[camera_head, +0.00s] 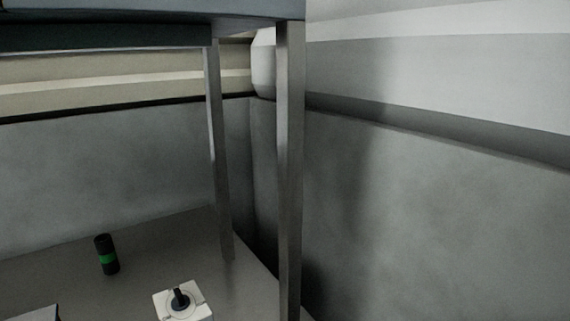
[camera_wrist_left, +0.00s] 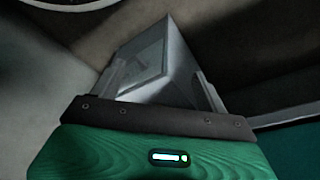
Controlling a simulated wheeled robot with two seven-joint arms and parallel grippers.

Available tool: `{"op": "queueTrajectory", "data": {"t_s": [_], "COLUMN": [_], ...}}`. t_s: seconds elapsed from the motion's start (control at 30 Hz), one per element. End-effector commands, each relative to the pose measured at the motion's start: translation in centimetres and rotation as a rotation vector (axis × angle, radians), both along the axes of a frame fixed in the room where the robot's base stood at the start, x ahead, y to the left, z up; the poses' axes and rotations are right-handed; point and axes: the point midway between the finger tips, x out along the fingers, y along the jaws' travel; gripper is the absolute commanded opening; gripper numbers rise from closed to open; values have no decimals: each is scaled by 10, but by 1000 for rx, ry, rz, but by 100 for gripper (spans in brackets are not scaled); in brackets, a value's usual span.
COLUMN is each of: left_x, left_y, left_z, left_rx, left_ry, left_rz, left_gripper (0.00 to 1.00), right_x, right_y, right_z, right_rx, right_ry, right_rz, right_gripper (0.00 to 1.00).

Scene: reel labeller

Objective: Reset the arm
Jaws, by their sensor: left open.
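My left gripper (camera_wrist_left: 163,80) shows in the left wrist view, with its green wrist body below and pale grey fingers spread apart. A grey box-shaped form (camera_wrist_left: 160,50) appears between and beyond the fingers; I cannot tell what it is or whether they touch it. Neither gripper shows in the head view, and my right gripper is in neither view.
In the head view, a raised grey top on metal legs (camera_head: 290,170) stands before grey walls. On a low grey surface (camera_head: 150,250) are an upright black cylinder with a green band (camera_head: 107,254) and a white block with a black knob (camera_head: 183,302).

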Motion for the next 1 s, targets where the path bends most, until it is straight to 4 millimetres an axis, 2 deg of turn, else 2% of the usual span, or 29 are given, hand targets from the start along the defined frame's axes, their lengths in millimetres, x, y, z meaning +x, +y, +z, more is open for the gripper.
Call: {"op": "queueTrajectory", "data": {"t_s": [0.27, 0.47, 0.7, 0.9, 1.0], "left_x": [-14, -46, -107, -164, -186], "left_y": [4, 13, 29, 46, 52], "left_z": [-41, -88, -132, -151, -154], "left_rx": [10, 22, 36, 48, 51], "left_ry": [27, 54, 87, 111, 119], "left_rz": [-6, -13, -24, -32, -35], "left_gripper": [76, 76, 76, 76, 76], "right_x": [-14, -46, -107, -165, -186], "right_y": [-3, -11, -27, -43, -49], "right_z": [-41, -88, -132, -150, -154], "right_rx": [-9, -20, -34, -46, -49], "right_ry": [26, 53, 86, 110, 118], "right_rz": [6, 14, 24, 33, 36], "right_gripper": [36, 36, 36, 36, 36]}}
